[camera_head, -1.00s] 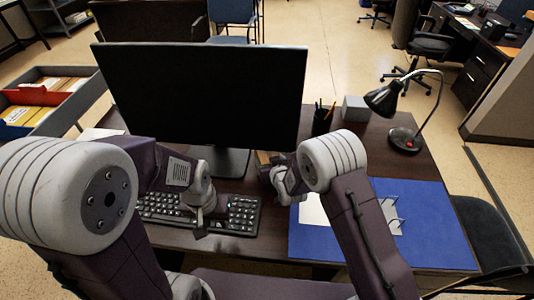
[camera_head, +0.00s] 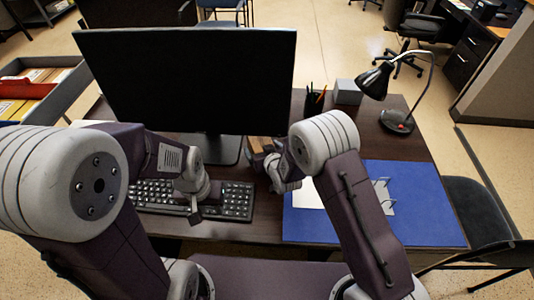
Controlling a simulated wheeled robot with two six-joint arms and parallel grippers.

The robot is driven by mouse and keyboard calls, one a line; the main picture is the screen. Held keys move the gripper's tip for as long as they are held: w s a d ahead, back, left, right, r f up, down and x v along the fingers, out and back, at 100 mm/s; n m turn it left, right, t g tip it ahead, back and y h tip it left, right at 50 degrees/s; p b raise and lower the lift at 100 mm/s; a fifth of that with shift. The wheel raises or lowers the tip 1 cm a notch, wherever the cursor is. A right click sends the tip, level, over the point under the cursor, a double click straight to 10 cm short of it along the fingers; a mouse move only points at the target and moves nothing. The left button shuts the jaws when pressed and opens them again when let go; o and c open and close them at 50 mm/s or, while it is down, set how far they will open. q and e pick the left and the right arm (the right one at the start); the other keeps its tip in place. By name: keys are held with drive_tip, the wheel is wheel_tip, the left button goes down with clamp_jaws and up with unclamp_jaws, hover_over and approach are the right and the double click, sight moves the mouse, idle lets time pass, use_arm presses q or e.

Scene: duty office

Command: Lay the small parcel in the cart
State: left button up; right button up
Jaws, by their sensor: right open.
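A small brown box-like thing (camera_head: 259,146), which looks like the small parcel, sits on the desk right of the monitor's foot. It is partly hidden by my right gripper. My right gripper (camera_head: 272,176) is open in front of it, by the right end of the keyboard; whether it touches the box I cannot tell. My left gripper (camera_head: 195,210) hangs over the keyboard, its jaws too small and turned to read. The grey cart (camera_head: 68,97), at the left beyond the desk, holds folders and a red divider. My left arm hides its near part.
A large monitor (camera_head: 190,80) stands behind the keyboard (camera_head: 235,200). A blue binder (camera_head: 430,205) lies open at the right. A pen cup (camera_head: 314,102), a grey box (camera_head: 347,92) and a black lamp (camera_head: 397,122) stand at the back right. A chair (camera_head: 480,215) is at the right.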

use_arm(q)
drive_tip(key=shift+s+f+b, duration=0.1)
drive_tip(key=shift+f+b, duration=0.75)
use_arm(e)
drive_tip(key=v, duration=1.1)
